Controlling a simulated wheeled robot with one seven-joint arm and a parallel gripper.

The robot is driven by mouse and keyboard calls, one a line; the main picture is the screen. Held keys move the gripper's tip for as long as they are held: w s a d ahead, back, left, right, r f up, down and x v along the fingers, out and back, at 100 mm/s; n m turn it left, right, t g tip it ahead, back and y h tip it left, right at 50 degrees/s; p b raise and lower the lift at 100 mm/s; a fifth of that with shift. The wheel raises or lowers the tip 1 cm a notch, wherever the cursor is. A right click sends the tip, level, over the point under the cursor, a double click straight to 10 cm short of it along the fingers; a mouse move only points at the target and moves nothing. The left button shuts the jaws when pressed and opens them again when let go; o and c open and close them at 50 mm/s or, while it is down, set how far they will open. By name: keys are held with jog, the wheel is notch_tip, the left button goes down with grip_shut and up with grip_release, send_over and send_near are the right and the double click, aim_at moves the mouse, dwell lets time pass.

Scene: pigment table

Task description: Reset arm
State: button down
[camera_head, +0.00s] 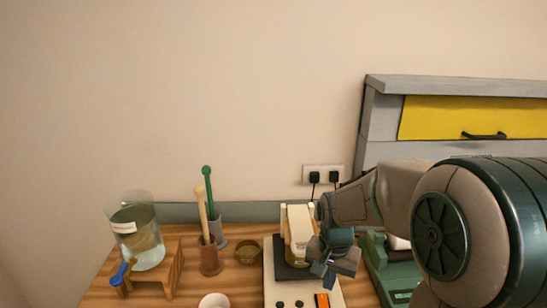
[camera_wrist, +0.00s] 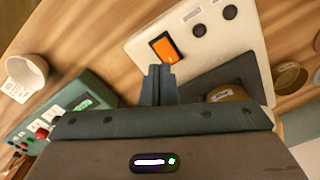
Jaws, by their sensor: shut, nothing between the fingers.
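My gripper (camera_head: 322,272) is at the end of my arm, which reaches in from the right in the head view. It is over the white device (camera_head: 277,291) with the dark plate and the orange switch. In the wrist view my gripper (camera_wrist: 159,72) has its two fingers together, with nothing between them. The white device (camera_wrist: 150,35) lies below the fingertips there, with its orange switch (camera_wrist: 163,47) just beyond them. A brownish vessel (camera_wrist: 227,93) sits on the dark plate (camera_wrist: 240,72), partly hidden by my gripper body.
A glass water jar (camera_head: 147,240) stands on a wooden stand at left. Two pestle-like tools in holders (camera_head: 209,255), a brass bowl (camera_head: 248,251) and a white bowl (camera_head: 214,301) are nearby. A green device (camera_head: 384,265) is at right, below a grey cabinet (camera_head: 381,126).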

jog(key=s+r+n+t, duration=0.3)
jog(key=s+r+n, duration=0.2)
jog(key=s+r, duration=0.4)
jog(key=s, duration=0.5)
jog(key=shift+r+n+t, duration=0.15)
jog(key=shift+n+t, duration=0.15)
jog(key=shift+n, duration=0.1)
